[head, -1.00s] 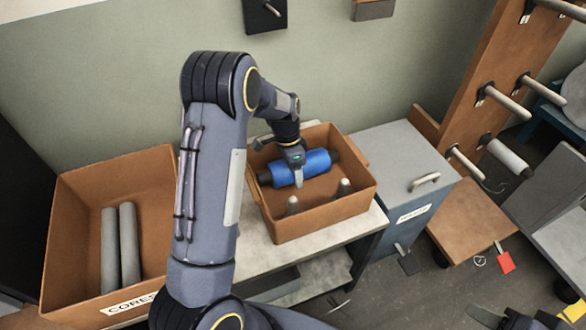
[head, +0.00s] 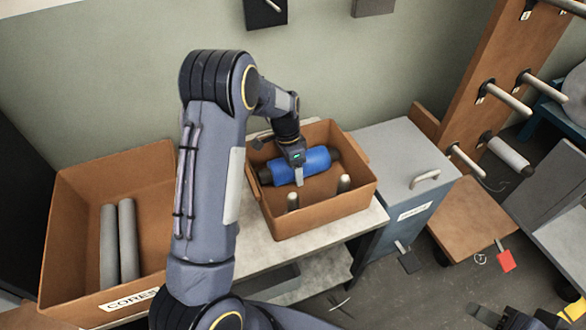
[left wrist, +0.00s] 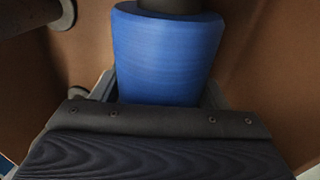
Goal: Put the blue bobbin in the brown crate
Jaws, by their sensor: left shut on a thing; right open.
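The blue bobbin (head: 315,160), a blue roll with dark core ends, lies sideways within the walls of the brown crate (head: 318,218) on the bench. My left gripper (head: 298,176) reaches down from above and is shut on the bobbin's middle. In the left wrist view the blue bobbin (left wrist: 168,55) fills the space beyond the jaws, with brown crate walls around it. Whether the bobbin touches the crate floor or pegs I cannot tell. My right gripper (head: 512,318) shows only partly at the lower right edge, open and away from the crate.
Two light pegs (head: 292,202) stand up in the crate's near part. A larger brown box (head: 70,215) labelled CORES holds grey tubes at left. A grey cabinet (head: 390,150) stands right of the crate. A wooden rack (head: 500,60) with pegs is at far right.

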